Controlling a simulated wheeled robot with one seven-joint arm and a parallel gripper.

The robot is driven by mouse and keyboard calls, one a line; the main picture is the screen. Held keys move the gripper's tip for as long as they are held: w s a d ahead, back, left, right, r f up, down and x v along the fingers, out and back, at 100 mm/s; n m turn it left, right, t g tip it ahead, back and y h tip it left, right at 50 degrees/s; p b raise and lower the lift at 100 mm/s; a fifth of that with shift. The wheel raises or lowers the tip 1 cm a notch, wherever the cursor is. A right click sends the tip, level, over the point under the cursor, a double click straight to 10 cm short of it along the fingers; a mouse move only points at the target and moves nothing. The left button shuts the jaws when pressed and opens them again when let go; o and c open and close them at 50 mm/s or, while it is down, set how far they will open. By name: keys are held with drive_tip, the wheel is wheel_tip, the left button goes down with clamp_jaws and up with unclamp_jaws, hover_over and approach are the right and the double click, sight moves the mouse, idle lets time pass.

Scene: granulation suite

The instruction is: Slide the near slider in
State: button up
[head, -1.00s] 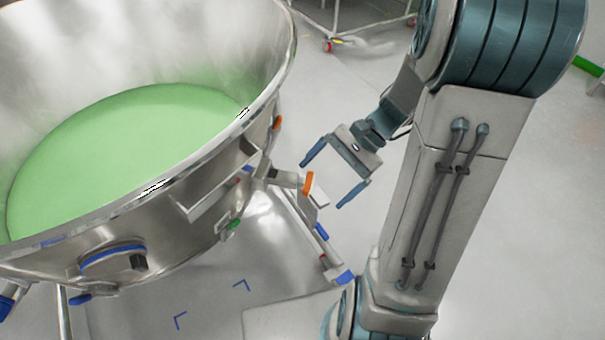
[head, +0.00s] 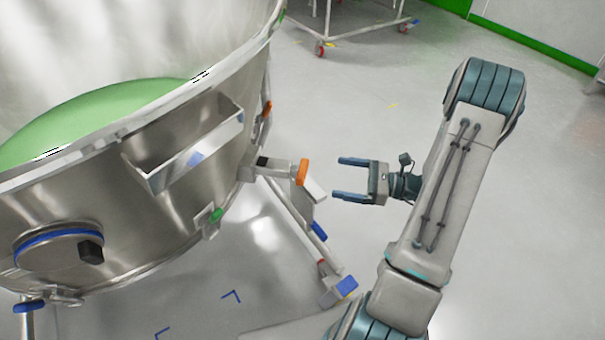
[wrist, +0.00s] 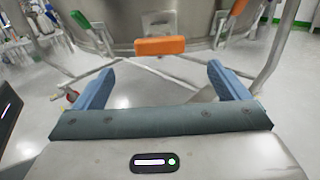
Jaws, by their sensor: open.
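A bar with an orange end (head: 302,172) sticks out from the side of the steel bowl (head: 175,215); I take it to be the near slider. Its orange end also shows in the wrist view (wrist: 160,46), centred beyond my fingertips. A second orange piece (head: 267,109) sits farther back on the bowl's side. My gripper (head: 346,178) is open and empty, a short way right of the near orange end and not touching it. Its blue fingers point left toward the bowl. In the wrist view the fingers (wrist: 160,74) stand apart on either side of the orange end.
A steel trough (head: 190,145) and a green piece (head: 216,215) are on the bowl's side. A slanting leg with a blue-tipped foot (head: 340,289) stands below the slider. A wheeled frame (head: 345,38) is at the back. The floor behind my gripper is clear.

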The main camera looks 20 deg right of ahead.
sight(303, 171)
drive_tip(key=b+x, duration=0.2)
drive_tip(key=x, duration=0.9)
drive_tip(key=shift+a, duration=0.15)
